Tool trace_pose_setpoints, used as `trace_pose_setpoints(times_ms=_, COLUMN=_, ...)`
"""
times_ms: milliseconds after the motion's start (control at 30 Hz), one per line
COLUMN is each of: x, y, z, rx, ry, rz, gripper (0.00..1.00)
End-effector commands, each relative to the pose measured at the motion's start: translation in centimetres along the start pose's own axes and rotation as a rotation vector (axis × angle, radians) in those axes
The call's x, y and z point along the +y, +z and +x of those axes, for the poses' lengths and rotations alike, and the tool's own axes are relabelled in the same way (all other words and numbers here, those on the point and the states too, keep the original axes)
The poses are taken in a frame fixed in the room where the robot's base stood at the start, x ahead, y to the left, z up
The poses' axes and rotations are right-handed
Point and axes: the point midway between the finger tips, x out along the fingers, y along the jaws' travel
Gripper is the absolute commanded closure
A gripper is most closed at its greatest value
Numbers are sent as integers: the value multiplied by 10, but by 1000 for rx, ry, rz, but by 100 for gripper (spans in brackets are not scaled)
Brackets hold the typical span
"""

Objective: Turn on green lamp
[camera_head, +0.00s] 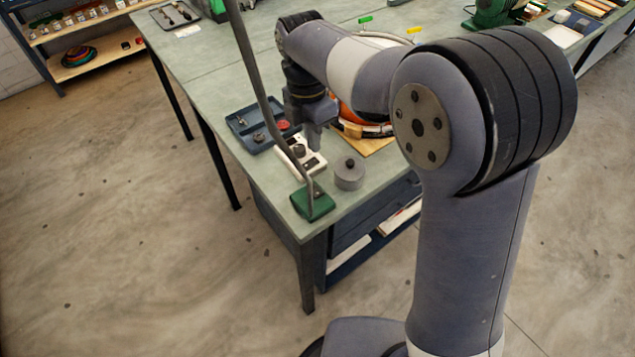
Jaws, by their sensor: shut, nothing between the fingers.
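The green lamp's square base (313,204) stands on the near corner of the bench. Its grey stem (262,95) rises and leans left out of the top of the picture, so the lamp head is out of view. No switch can be made out on the base. My gripper (316,145) points down, shut and empty, over the bench behind the base and to the right of the stem. It is beside or above a white box with a dark knob (299,151); I cannot tell whether they touch.
A grey round weight with a knob (349,175) stands right of the white box. A dark blue tray (240,120) with small parts lies to the left. An orange drum (345,125) on a wooden board is partly hidden behind my arm.

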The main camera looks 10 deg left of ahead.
Motion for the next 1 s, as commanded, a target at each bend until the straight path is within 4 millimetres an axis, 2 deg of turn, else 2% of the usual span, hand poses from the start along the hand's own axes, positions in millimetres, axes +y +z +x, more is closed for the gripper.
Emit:
trace_pose_setpoints(times_ms=167, x=-1, y=0, z=15, rx=1, ry=-5, rz=0, gripper=100)
trace_pose_setpoints(times_ms=500, x=-1, y=0, z=84, rx=1, ry=-6, rz=0, gripper=100)
trace_pose_setpoints(times_ms=700, x=-1, y=0, z=119, rx=1, ry=-6, rz=0, gripper=100)
trace_pose_setpoints(times_ms=833, x=0, y=0, z=132, rx=0, ry=-2, rz=0, gripper=100)
trace_pose_setpoints(times_ms=1000, x=-1, y=0, z=140, rx=0, ry=-2, rz=0, gripper=100)
